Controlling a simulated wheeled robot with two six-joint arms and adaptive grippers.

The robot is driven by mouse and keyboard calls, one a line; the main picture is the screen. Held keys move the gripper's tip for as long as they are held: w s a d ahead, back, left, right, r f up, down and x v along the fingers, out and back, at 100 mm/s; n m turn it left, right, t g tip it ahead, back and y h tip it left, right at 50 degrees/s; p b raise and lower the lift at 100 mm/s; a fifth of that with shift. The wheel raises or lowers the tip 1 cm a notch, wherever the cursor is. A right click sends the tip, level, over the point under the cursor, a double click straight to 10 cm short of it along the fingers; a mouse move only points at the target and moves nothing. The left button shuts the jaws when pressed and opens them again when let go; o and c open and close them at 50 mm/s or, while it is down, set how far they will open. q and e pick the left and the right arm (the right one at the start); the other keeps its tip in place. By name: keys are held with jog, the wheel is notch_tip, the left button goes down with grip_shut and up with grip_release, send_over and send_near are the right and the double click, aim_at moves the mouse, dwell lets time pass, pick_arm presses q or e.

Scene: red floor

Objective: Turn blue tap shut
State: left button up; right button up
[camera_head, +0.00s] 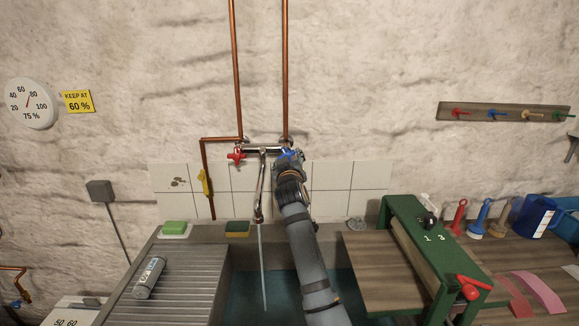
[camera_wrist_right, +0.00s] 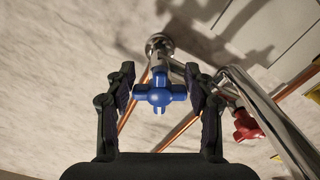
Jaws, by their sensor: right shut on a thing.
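The blue tap (camera_head: 286,153) is on the right end of the wall mixer. Its blue cross-shaped handle (camera_wrist_right: 160,94) shows between the two fingers in the right wrist view. My right gripper (camera_wrist_right: 160,74) is shut on this handle, one finger on each side. In the head view my right gripper (camera_head: 290,163) and forearm hide part of the blue tap. A thin stream of water (camera_head: 263,265) runs from the chrome spout (camera_head: 261,185) into the sink. My left gripper is not in view.
The red tap (camera_head: 236,155) is left of the spout; it also shows in the right wrist view (camera_wrist_right: 247,125). Copper pipes (camera_head: 236,70) climb the wall. A yellow-green sponge (camera_head: 237,228) lies behind the sink. A green-framed press (camera_head: 425,240) stands to the right.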

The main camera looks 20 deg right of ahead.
aim_at(286, 150)
jog(key=m+b, duration=0.1)
jog(key=m, duration=0.1)
jog(key=m+b, duration=0.1)
jog(key=shift+a+m, duration=0.2)
jog(key=shift+m, duration=0.2)
jog(key=shift+m+b, duration=0.4)
jog(key=shift+m, duration=0.2)
jog(key=shift+a+r, duration=0.1)
jog(key=o, duration=0.8)
jog(key=shift+c, duration=0.2)
jog(key=o, duration=0.4)
jog(key=shift+w, duration=0.15)
notch_tip(286, 150, up, 10)
jog(key=shift+f, duration=0.15)
